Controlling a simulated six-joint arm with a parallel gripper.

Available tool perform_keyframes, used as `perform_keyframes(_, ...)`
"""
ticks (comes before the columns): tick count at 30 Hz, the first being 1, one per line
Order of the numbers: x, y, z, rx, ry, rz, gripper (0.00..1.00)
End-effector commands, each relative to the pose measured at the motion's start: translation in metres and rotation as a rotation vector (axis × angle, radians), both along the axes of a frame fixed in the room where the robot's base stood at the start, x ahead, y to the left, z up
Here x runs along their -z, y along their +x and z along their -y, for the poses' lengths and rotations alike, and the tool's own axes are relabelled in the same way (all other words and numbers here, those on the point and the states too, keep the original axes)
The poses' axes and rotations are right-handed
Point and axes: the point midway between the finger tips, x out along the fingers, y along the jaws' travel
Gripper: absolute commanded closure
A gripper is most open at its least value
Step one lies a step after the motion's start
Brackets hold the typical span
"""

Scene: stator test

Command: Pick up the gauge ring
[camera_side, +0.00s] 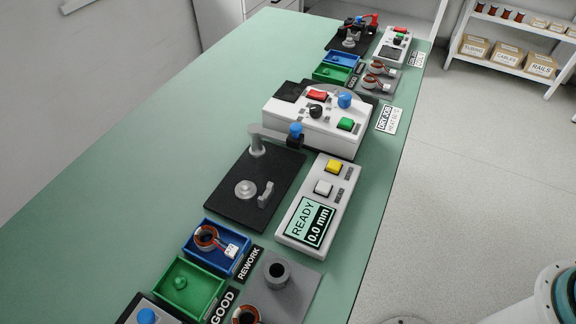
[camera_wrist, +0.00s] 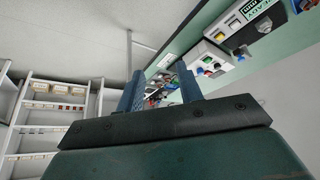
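A short dark grey ring (camera_side: 277,272) with a round hole stands upright on a grey plate (camera_side: 303,284) near the bottom of the side view; it looks like the gauge ring. A copper-wound stator (camera_side: 246,315) sits on the same plate, cut off by the bottom edge. My gripper (camera_wrist: 161,88) shows in the wrist view with its two blue fingers apart and nothing held between them. It is not in the side view. The wrist camera looks along the bench, and I cannot make out the ring there.
A blue REWORK tray (camera_side: 213,264) holds a stator with a white tag. The green GOOD tray (camera_side: 187,291) is beside it. A READY 0.0 mm tester (camera_side: 319,207), a black fixture (camera_side: 232,199) with a post, and a white button box (camera_side: 318,128) stand beyond. The bench's left side is clear.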

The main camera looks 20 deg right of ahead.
Motion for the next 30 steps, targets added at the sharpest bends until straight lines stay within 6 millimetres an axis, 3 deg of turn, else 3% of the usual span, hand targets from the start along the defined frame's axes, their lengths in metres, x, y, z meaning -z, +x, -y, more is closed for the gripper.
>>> perform_keyframes(1, 0.000, 0.000, 0.000, 0.000, 0.000, 0.000, 0.64)
perform_keyframes(6, 0.000, 0.000, 0.000, 0.000, 0.000, 0.000, 0.32)
perform_keyframes(20, -0.001, 0.007, -0.005, 0.017, 0.024, -0.007, 0.32)
perform_keyframes(30, -0.001, 0.050, -0.043, 0.158, 0.189, -0.070, 0.32)
